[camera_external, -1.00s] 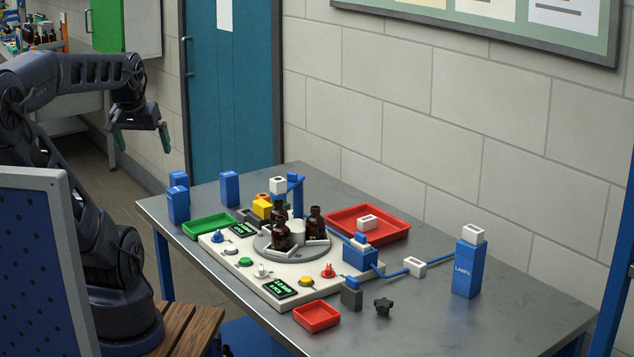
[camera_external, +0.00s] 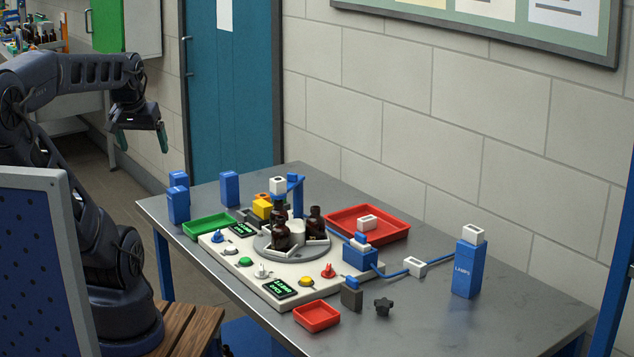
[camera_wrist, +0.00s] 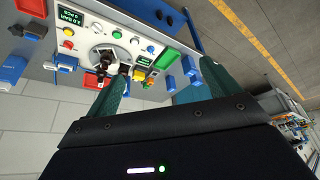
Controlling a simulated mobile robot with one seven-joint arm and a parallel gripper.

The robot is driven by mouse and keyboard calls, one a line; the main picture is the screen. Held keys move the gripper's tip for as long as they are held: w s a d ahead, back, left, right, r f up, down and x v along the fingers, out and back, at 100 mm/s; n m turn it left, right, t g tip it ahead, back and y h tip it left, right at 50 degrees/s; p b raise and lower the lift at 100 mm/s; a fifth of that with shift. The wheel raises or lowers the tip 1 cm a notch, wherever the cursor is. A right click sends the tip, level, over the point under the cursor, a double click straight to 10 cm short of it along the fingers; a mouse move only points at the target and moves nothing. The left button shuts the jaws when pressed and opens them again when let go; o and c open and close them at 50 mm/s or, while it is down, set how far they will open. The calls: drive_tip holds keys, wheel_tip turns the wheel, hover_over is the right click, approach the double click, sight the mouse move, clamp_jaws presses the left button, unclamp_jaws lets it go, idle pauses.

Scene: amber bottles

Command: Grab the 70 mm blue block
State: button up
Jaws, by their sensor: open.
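Three plain blue blocks stand upright at the far left of the table: a front one (camera_external: 178,205), one behind it (camera_external: 178,180) and one to their right (camera_external: 229,189). They look alike, and I cannot read which is 70 mm. The wrist view shows blue blocks near the right end of the table, one of them at the edge (camera_wrist: 189,67). My gripper (camera_external: 141,138) is open and empty, in the air left of the table and higher than the blocks. Its two green fingers (camera_wrist: 163,70) stand wide apart in the wrist view.
A green tray (camera_external: 187,232) lies just in front of the blocks. The white panel (camera_external: 235,283) with amber bottles (camera_external: 281,237) and a blue post (camera_external: 298,193) stands to the right. A red tray (camera_external: 391,230) and a tall blue LAMPS box (camera_external: 466,277) are farther right.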

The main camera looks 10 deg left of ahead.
drive_tip(key=w+r+n, duration=0.2)
drive_tip(key=w+n, duration=0.1)
drive_tip(key=w, duration=0.4)
drive_tip(key=n+g+h, duration=0.2)
drive_tip(key=n+h, duration=0.2)
drive_tip(key=n, duration=1.9)
hover_over(178, 173)
drive_tip(key=s+a, duration=0.2)
drive_tip(key=a, duration=0.1)
wheel_tip(178, 173, down, 26)
drive_tip(key=x, duration=0.5)
drive_tip(key=shift+x, duration=2.7)
drive_tip(key=shift+s+d+r+y, duration=0.1)
drive_tip(key=shift+d+y, duration=0.1)
drive_tip(key=shift+y, duration=0.1)
drive_tip(key=c, duration=1.2)
drive_tip(key=shift+c, duration=0.2)
